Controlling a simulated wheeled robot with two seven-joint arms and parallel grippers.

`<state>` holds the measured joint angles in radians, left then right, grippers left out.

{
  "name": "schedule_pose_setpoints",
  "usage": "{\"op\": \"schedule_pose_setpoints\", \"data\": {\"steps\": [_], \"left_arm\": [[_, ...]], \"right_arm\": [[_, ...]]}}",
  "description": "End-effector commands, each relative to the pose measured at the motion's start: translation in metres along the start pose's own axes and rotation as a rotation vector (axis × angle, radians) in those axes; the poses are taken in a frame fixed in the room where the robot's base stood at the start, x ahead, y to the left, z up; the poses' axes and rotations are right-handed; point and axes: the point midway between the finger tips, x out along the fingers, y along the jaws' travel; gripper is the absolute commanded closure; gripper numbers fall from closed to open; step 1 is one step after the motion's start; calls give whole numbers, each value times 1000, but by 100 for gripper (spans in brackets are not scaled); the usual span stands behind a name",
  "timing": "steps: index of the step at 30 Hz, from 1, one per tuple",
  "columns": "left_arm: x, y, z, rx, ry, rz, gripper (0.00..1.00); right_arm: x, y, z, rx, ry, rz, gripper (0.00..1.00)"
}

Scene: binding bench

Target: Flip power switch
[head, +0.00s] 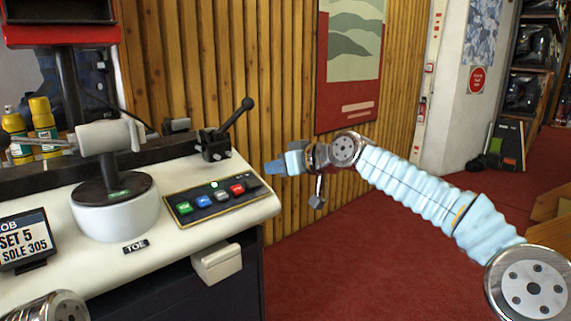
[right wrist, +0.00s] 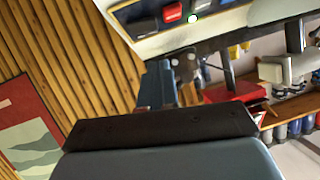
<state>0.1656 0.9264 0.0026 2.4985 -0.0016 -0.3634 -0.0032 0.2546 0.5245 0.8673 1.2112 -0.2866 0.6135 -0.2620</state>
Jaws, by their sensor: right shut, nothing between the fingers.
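I cannot read which one is the power switch. A black lever (head: 238,117) on a black base stands behind the panel, tilted up to the right. My right gripper (head: 270,167) is shut and empty, just right of the panel and apart from it. In the right wrist view its fingers (right wrist: 160,84) point toward the panel's red switch (right wrist: 172,12) and lit lamp. My left gripper is out of view.
A white round pedestal (head: 115,218) with a grey head stands left of the panel. A job display (head: 24,243) is at the left edge. A white box (head: 217,262) sticks out from the bench front. Red carpet right of the bench is clear.

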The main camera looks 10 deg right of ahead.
Motion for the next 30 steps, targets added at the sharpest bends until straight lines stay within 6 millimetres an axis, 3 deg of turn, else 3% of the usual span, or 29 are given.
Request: {"op": "schedule_pose_setpoints", "data": {"steps": [6, 12, 30], "left_arm": [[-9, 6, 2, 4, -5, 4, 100], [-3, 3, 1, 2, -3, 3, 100], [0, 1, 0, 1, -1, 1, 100]], "right_arm": [[46, -1, -1, 2, -1, -2, 100], [66, 1, 22, 1, 0, 1, 100], [76, -2, 31, -18, -1, 16, 100]]}}
